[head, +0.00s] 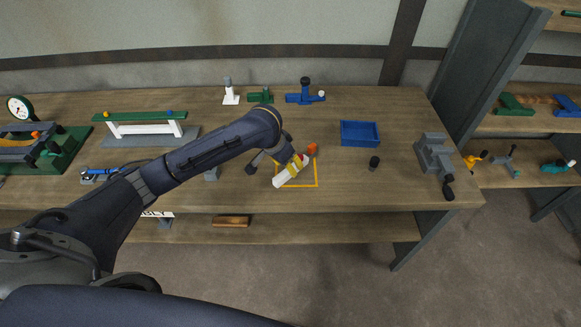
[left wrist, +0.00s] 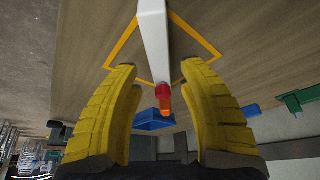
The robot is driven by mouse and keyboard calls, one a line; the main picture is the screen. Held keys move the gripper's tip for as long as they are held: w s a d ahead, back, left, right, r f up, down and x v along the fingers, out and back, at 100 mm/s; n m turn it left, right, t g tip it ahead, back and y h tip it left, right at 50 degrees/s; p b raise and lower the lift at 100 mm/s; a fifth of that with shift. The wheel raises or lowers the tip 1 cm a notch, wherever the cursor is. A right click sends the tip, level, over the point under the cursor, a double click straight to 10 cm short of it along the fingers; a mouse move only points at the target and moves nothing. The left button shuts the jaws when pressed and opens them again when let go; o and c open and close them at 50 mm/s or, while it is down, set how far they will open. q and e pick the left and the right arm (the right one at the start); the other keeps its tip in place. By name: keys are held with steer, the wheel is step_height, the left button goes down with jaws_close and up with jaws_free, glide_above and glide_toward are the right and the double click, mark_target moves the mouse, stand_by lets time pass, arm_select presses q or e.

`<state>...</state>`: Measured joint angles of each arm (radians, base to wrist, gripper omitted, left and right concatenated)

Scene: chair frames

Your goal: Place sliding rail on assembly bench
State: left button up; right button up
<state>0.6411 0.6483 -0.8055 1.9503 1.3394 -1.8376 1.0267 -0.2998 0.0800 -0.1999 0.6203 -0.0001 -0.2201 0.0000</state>
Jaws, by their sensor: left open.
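A white bar (head: 284,178) with a red and orange end piece (head: 311,149), apparently the sliding rail, lies across a yellow square outline (head: 317,178) on the wooden bench (head: 385,190). My left gripper (head: 297,161) is over the bar, its yellow fingers partly covering it. In the left wrist view, the open fingers (left wrist: 157,72) stand apart on either side of the white bar (left wrist: 153,38), with clear space between. The red and orange end (left wrist: 164,97) also shows between them. Whether the bar rests flat is hard to tell. My right gripper is out of view.
A blue tray (head: 360,134) and a small dark cylinder (head: 374,163) stand right of the outline. A grey vise (head: 434,157) is near the right edge. A green-topped white stand (head: 140,116) is at left. Bench space between outline and vise is mostly clear.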

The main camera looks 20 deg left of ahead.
arm_select(q)
steer(key=v, duration=0.8)
steer(key=shift+r, duration=0.3)
